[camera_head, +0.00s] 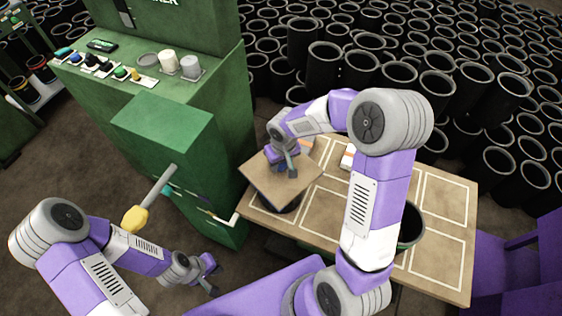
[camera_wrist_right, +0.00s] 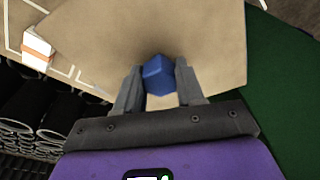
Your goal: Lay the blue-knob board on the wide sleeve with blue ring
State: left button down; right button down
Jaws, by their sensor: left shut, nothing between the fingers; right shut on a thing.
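The blue-knob board (camera_head: 262,188) is a brown square panel at the left end of the table, and it fills much of the right wrist view (camera_wrist_right: 190,35). My right gripper (camera_head: 288,164) is shut on its blue knob (camera_wrist_right: 158,75) from above. A dark sleeve (camera_head: 290,207) shows partly under the board. The board hides its top, so I cannot tell whether it has a blue ring or whether the board touches it. My left gripper (camera_head: 213,278) is shut and empty, low at the left, away from the table.
The wooden table (camera_head: 455,250) has white outlined rectangles. A second dark sleeve (camera_head: 411,228) is partly behind my right arm. A white and orange box (camera_head: 347,157) lies near the back edge. A green machine (camera_head: 180,135) stands left; many black sleeves (camera_head: 357,68) stand behind.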

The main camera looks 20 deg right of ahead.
jog(key=shift+f+b, duration=0.55)
jog(key=shift+f, duration=0.05)
jog(key=c, duration=0.6)
grip_release()
jog(key=r+p, duration=0.1)
jog(key=r, duration=0.4)
jog(key=s+r+p, duration=0.1)
jog(key=r, duration=0.1)
jog(key=shift+r+p, duration=0.3)
